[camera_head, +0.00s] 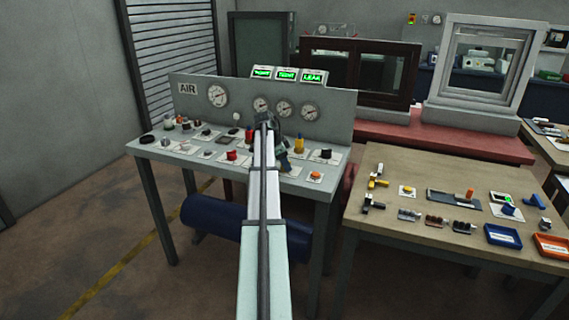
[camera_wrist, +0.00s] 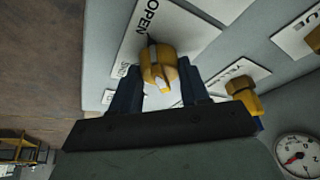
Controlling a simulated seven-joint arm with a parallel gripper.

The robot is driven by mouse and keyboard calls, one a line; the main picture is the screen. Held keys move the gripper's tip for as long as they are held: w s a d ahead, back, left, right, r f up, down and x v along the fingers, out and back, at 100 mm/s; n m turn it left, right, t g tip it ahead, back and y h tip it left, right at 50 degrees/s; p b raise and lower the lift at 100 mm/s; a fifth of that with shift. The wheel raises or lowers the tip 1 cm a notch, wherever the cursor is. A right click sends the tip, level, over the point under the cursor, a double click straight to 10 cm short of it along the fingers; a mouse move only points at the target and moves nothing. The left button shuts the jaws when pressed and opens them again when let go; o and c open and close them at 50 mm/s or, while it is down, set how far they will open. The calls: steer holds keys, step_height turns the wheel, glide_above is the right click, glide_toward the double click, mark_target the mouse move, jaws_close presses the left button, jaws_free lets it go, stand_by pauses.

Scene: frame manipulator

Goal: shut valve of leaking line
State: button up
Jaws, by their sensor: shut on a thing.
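A yellow valve knob (camera_wrist: 160,66) with a pale stripe sits on a white plate (camera_wrist: 190,36) marked OPEN, with a smaller, blurred word beside it. My gripper (camera_wrist: 157,84) has its two dark fingers on either side of this knob and is shut on it. In the head view my arm hides most of my gripper and the held knob. Three green displays (camera_head: 288,74) stand on the panel; the right one (camera_head: 312,77) reads LEAK, the middle one seems to read TIGHT.
A second yellow knob (camera_wrist: 243,92) and a gauge (camera_wrist: 299,156) are close to my gripper. The grey bench (camera_head: 190,155) carries several knobs and buttons below a panel (camera_head: 340,108) with gauges. A wooden table (camera_head: 395,225) with small parts and trays stands at the right.

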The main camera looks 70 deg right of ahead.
steer(key=c, duration=0.3)
steer(key=shift+n, duration=0.3)
steer(key=n+t+h, duration=0.1)
steer(key=n, duration=0.2)
steer(key=shift+s+a, duration=0.1)
steer(key=shift+a, duration=0.05)
steer(key=n+t, duration=0.2)
steer(key=n, duration=0.3)
steer(key=shift+s, duration=0.1)
steer(key=n+t, duration=0.2)
steer(key=n, duration=0.2)
steer(key=shift+s, duration=0.1)
steer(key=n, duration=0.2)
steer(key=n+t, duration=0.1)
steer(key=n, duration=0.2)
steer(key=shift+d+t+y, duration=0.2)
steer(key=shift+t+y, duration=0.1)
steer(key=shift+y, duration=0.1)
steer(key=shift+n, duration=0.3)
